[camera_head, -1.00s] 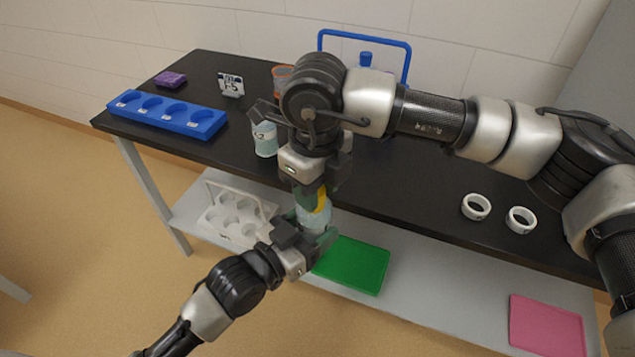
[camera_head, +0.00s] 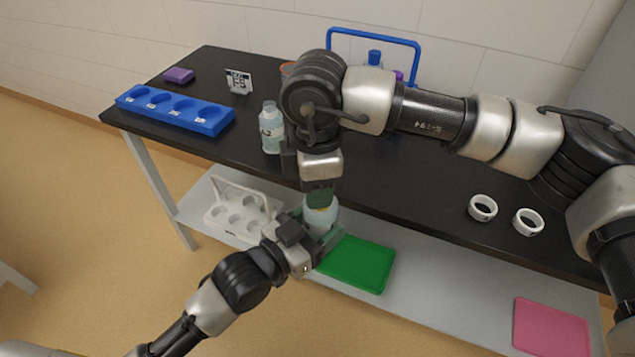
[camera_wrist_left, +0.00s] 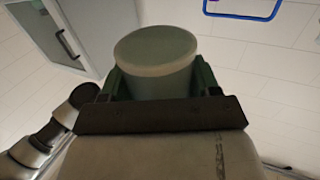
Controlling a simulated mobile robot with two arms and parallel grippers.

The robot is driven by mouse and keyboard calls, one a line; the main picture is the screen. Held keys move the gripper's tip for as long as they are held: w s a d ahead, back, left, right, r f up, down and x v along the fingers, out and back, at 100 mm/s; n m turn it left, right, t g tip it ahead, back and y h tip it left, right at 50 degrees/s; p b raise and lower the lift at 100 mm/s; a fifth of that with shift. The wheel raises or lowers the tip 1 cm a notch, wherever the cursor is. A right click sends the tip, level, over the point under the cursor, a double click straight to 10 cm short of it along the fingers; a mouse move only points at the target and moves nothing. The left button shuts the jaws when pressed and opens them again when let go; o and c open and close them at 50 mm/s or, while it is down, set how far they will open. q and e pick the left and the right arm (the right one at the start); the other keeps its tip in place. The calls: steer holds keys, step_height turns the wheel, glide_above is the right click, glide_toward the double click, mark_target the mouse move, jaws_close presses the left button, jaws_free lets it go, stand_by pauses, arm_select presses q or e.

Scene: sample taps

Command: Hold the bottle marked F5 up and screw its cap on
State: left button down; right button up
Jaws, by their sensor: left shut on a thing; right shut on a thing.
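A clear bottle with pale liquid (camera_head: 319,217) is upright in my left gripper (camera_head: 318,230), which is shut around its body in front of the table edge. Its mark is not readable here. In the left wrist view the bottle is a pale grey-green cylinder (camera_wrist_left: 156,62) between the green fingers of my left gripper (camera_wrist_left: 160,88). My right gripper (camera_head: 320,197) points down directly above the bottle, with its fingers shut at the bottle's top. A small bit of yellow shows there, and the cap is mostly hidden by the fingers.
On the black table (camera_head: 400,180) stand a bottle (camera_head: 271,130), a blue holed rack (camera_head: 175,110), a sign card (camera_head: 239,82), a purple block (camera_head: 179,75) and two white rings (camera_head: 483,208). Below are a white carrier (camera_head: 235,215), a green tray (camera_head: 360,264) and a pink tray (camera_head: 551,327).

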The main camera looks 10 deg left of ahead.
steer(key=shift+w+m, duration=0.15)
steer(key=shift+m, duration=0.45)
steer(key=o, duration=0.9)
steer(key=shift+r, duration=2.3)
steer(key=shift+n, duration=0.3)
steer(key=shift+c, duration=0.3)
